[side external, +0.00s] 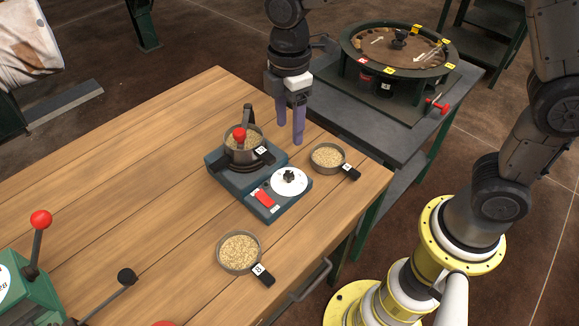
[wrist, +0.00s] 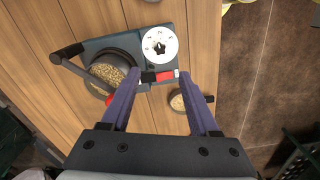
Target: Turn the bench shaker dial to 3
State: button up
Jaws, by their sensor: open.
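The bench shaker (side external: 226,176) is a dark blue-grey box on the wooden bench. Its dial is a white disc (side external: 302,185) with a black knob (side external: 289,176) at the middle; the disc also shows in the wrist view (wrist: 148,37). Small marks ring the dial, but I cannot read them or the knob's setting. A red switch (side external: 264,198) sits beside the dial. My gripper (side external: 291,138) has purple fingers pointing down, apart and empty, above and behind the dial in the side view. In the wrist view my gripper (wrist: 158,82) has the dial beyond its fingertips.
A grain-filled sieve pan (side external: 232,153) is clamped on the shaker under a red-knobbed lever (side external: 239,134). Two loose grain pans, one right (side external: 327,157) and one in front (side external: 238,251), stand near it. A round sorter (side external: 398,48) is on the grey table behind.

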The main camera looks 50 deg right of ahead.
aim_at(289, 173)
notch_tip(289, 173, down, 13)
jog(key=shift+f, duration=0.2)
dwell(0.3)
grip_shut()
